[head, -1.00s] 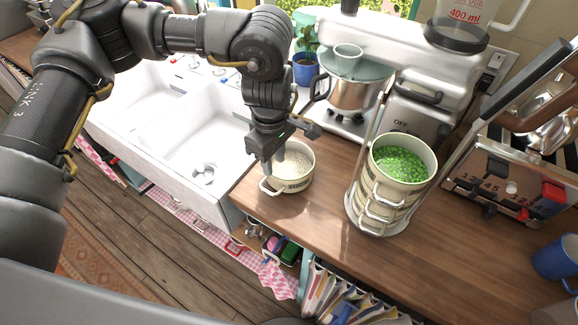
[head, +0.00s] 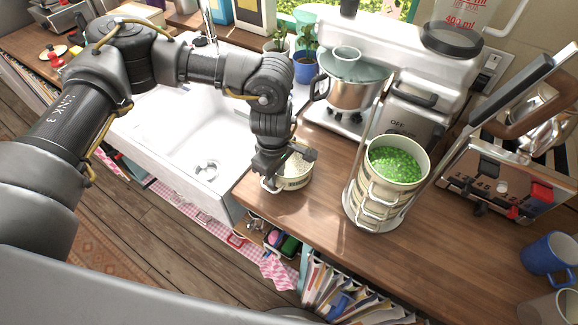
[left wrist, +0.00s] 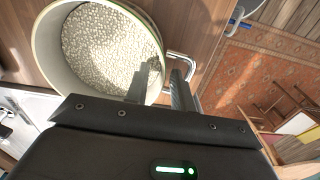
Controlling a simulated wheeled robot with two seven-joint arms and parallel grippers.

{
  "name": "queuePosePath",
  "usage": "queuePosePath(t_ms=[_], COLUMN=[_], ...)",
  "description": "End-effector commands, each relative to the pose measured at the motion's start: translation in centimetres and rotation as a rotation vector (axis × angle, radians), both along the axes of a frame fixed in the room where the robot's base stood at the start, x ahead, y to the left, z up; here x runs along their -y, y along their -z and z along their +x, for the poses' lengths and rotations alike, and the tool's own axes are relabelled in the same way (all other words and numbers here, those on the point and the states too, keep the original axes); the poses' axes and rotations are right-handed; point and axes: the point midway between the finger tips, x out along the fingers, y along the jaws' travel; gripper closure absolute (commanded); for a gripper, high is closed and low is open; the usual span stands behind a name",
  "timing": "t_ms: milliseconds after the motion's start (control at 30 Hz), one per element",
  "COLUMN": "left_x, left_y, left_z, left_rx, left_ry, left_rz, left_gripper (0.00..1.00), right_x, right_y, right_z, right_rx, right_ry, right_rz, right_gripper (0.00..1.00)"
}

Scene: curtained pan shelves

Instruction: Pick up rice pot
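The rice pot (head: 297,181) is a cream pot with side handles, filled with white rice, upright on the wooden counter beside the sink. Its rice (left wrist: 103,46) and rim fill the upper left of the left wrist view. My left gripper (head: 271,181) is low at the pot's near-left side, by the handle. In the wrist view one finger of the left gripper (left wrist: 164,78) overlaps the rice and the other is outside the rim by the wire handle (left wrist: 181,55). A narrow gap shows between them; whether they press on the wall is unclear. My right gripper is not seen.
A stack of cream pots with green peas (head: 397,162) stands in a wire carrier to the right. Behind are a mixer with a metal bowl (head: 350,93) and a potted plant (head: 305,68). The white sink (head: 190,135) is left.

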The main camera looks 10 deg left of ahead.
Motion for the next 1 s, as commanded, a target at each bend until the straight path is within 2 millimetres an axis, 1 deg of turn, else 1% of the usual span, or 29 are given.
queuePosePath(t_ms=[33, 167, 600, 733, 867, 1000], left_x=[0.0, 0.0, 0.0, 0.0, 0.1, 0.0], left_y=[0.0, 0.0, -0.1, -0.3, -1.0, -2.8], left_z=[0.0, 0.0, 0.1, 0.1, 0.1, 0.2], left_rx=[0.000, 0.000, 0.002, 0.002, 0.004, 0.008], left_ry=[0.000, 0.000, -0.001, 0.000, 0.001, 0.002], left_rz=[0.000, 0.000, -0.001, -0.001, -0.003, -0.002], left_gripper=[0.82, 0.99, 1.00, 1.00, 1.00, 1.00], right_x=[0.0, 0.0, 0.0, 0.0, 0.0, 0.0], right_y=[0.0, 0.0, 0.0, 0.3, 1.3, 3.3], right_z=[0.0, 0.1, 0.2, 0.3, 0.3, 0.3], right_rx=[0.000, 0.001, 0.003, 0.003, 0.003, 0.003], right_ry=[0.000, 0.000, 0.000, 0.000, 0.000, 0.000], right_rz=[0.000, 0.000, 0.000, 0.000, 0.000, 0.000], right_gripper=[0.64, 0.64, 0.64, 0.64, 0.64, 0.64])
